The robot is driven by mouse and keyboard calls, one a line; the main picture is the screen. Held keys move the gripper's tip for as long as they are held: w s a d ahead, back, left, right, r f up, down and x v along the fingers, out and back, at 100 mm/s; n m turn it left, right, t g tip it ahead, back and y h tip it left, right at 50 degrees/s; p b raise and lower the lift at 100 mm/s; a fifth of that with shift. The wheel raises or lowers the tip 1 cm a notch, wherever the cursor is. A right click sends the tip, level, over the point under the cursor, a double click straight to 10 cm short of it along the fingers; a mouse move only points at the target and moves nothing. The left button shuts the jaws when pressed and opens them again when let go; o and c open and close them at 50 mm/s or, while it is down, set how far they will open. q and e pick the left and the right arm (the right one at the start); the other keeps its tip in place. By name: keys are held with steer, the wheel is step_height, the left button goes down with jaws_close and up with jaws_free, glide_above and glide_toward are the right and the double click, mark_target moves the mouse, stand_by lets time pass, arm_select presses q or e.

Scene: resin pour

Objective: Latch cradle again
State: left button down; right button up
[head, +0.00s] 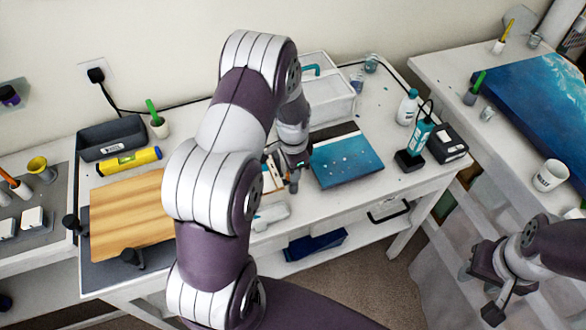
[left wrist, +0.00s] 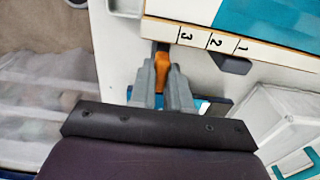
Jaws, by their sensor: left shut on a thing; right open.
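My left gripper (head: 284,181) is at the left edge of the blue resin panel (head: 347,165) on the white table. In the left wrist view its fingers (left wrist: 162,92) are shut on an orange latch lever (left wrist: 161,66). The lever lies beside a pale strip marked 1, 2, 3 (left wrist: 205,40), which runs along the cradle edge next to the blue panel (left wrist: 270,16). My arm hides much of the cradle in the head view, and the latch's seating cannot be told. My right gripper (head: 490,292) is open and empty at the lower right, away from the table.
A wooden board (head: 130,212) with black clamps lies at the left. A white bin (head: 328,95) stands behind the panel. A teal lamp-like tool (head: 418,138), a bottle (head: 407,107) and a black box (head: 447,143) stand at the right. A white cup (head: 550,175) is on the other table.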

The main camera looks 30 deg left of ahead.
arm_select(q)
steer(key=shift+w+r, duration=0.1)
steer(key=shift+w, duration=0.1)
steer(key=c, duration=1.1)
jaws_free()
steer(key=shift+s, duration=0.1)
steer(key=shift+r, duration=0.35)
step_height(320, 180, up, 12)
steer(key=b, duration=0.3)
